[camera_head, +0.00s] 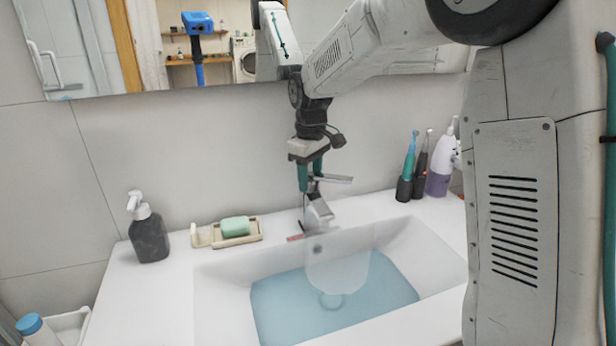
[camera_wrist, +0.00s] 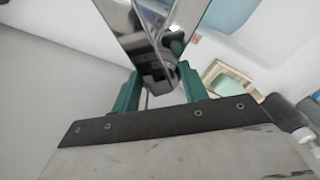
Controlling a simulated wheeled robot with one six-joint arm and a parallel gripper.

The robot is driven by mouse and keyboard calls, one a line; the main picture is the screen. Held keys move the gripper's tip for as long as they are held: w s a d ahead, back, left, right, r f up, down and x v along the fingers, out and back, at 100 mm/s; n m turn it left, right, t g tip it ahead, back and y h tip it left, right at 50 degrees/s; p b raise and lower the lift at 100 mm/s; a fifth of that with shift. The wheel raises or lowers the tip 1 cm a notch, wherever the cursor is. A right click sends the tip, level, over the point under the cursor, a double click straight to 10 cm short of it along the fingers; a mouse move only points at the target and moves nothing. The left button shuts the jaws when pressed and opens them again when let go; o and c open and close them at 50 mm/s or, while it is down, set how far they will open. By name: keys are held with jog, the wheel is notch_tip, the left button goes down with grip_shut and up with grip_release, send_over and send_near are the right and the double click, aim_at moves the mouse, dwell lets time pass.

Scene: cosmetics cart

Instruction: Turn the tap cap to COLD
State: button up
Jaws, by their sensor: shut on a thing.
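The chrome tap (camera_head: 318,212) stands at the back of the sink. In the wrist view my gripper (camera_wrist: 157,85) has one finger on each side of the cap, and the chrome tap (camera_wrist: 150,35) fills the top middle. A pale, see-through stream falls below the spout. I cannot read any COLD mark on the cap.
The white sink (camera_head: 222,290) holds bluish water. A soap dish (camera_head: 212,238) with green soap and a dark dispenser (camera_head: 150,238) stand to the left. Toothbrushes (camera_head: 408,165) and a purple-white bottle (camera_head: 440,170) stand to the right. The mirror's lower edge is close behind my arm.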

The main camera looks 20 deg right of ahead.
aim_at(312, 174)
jog(key=o, duration=1.4)
jog(key=shift+d, duration=0.1)
notch_tip(312, 174, up, 8)
jog(key=shift+w+f, duration=0.1)
jog(key=shift+s, duration=0.25)
jog(key=s+d+r+m, duration=0.1)
jog(key=s+r+m, duration=0.1)
jog(key=s, duration=0.8)
jog(key=s+d+r+m, duration=0.1)
jog(key=s+m, duration=0.1)
jog(key=s, duration=0.8)
jog(key=s+d+f+m+t, duration=0.1)
jog(key=s+f+m, duration=0.2)
jog(key=s, duration=1.3)
notch_tip(312, 174, down, 3)
jog(key=shift+f, duration=0.1)
